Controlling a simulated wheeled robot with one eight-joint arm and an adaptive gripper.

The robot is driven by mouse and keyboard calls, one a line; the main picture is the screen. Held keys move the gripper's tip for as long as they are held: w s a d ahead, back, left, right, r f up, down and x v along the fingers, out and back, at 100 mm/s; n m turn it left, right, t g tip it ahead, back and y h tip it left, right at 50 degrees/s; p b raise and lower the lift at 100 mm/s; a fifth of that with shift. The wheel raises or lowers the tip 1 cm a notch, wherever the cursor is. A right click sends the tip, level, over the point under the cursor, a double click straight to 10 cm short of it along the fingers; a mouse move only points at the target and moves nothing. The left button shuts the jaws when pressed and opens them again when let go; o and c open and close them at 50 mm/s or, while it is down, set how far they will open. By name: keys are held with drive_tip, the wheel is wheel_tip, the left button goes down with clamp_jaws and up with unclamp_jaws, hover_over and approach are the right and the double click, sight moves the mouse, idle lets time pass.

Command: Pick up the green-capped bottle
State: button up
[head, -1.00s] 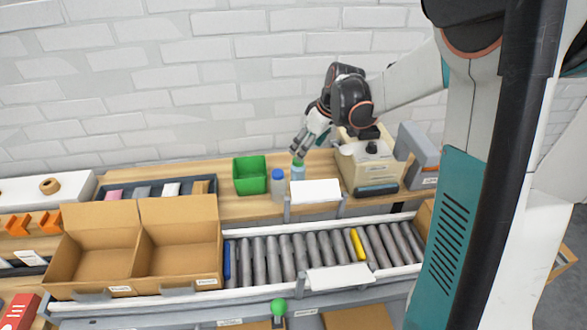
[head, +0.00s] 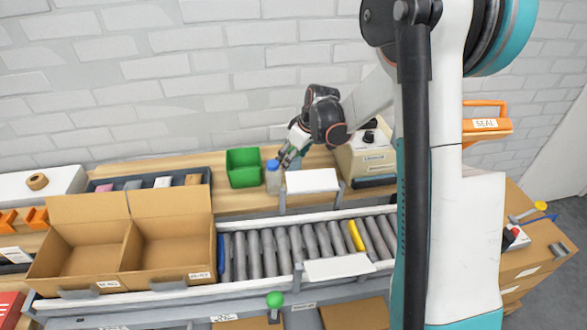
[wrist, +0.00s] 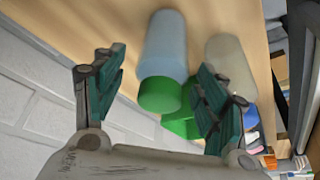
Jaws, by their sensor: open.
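The green-capped bottle (wrist: 166,48) shows in the wrist view as a pale blue body with a green cap (wrist: 160,94), standing on the wooden bench. My gripper (wrist: 158,86) is open, with one teal-padded finger on each side of the cap. I cannot tell whether either finger touches it. In the head view my gripper (head: 287,158) is at the back bench, just right of the blue-capped bottle (head: 273,179). There the green-capped bottle is mostly hidden by my gripper. A second, pale bottle (wrist: 231,62) stands beside it in the wrist view, partly behind the right finger.
A green bin (head: 244,167) stands left of the bottles. A white sign (head: 312,180) stands in front, and a beige machine (head: 368,155) stands to the right. The roller conveyor (head: 285,250) and an open cardboard box (head: 170,245) lie nearer. The brick wall is close behind.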

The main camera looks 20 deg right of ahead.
drive_tip(key=x, duration=0.3)
drive_tip(key=shift+b, duration=0.35)
drive_tip(key=shift+r, duration=0.1)
drive_tip(key=c, duration=1.3)
